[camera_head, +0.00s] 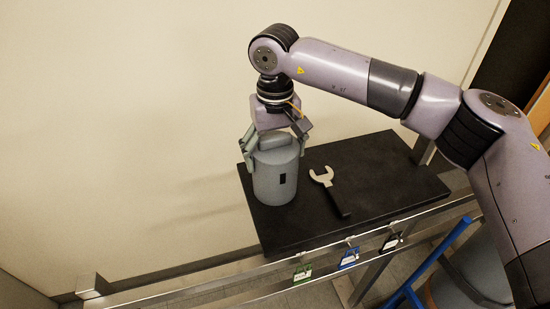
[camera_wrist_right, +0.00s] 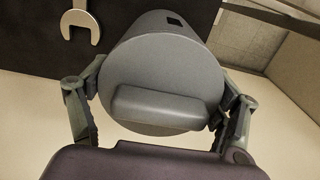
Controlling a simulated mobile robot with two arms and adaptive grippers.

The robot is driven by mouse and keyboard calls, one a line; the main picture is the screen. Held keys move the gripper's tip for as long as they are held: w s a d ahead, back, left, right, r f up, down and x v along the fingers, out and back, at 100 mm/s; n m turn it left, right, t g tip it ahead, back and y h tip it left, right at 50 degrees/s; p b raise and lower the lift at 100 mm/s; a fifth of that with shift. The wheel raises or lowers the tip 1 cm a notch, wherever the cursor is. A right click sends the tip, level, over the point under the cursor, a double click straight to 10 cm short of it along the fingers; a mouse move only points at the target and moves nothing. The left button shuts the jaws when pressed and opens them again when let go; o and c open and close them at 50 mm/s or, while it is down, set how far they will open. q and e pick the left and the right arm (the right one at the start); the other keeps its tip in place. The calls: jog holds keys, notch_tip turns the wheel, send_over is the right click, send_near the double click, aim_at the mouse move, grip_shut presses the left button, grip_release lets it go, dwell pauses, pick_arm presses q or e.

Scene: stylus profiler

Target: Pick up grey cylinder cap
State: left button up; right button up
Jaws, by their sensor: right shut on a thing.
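The grey cylinder (camera_head: 276,180) stands upright on the black tabletop in the head view. Its grey cap (camera_head: 276,141), with a raised bar handle, is on top; it also shows in the right wrist view (camera_wrist_right: 160,108). My right gripper (camera_head: 278,145) comes from above and is shut on the cap, one finger on each side of its rim. In the right wrist view my right gripper (camera_wrist_right: 160,115) has its fingers left and right of the cap. Whether the cap is lifted off the cylinder at all, I cannot tell. My left gripper is not in view.
A wrench with a dark handle (camera_head: 331,190) lies on the black tabletop (camera_head: 385,170) just right of the cylinder. Green, blue and black padlocks hang on the front rail (camera_head: 325,262). A pale wall (camera_head: 120,120) is behind. A blue bar (camera_head: 428,265) stands at lower right.

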aim_at(274, 136)
jog(key=c, duration=1.2)
jog(key=shift+r, duration=0.1)
jog(key=shift+r, duration=0.15)
jog(key=shift+r, duration=0.2)
notch_tip(274, 136, up, 8)
jog(key=shift+r+b, duration=0.15)
jog(key=shift+b, duration=1)
notch_tip(274, 136, up, 11)
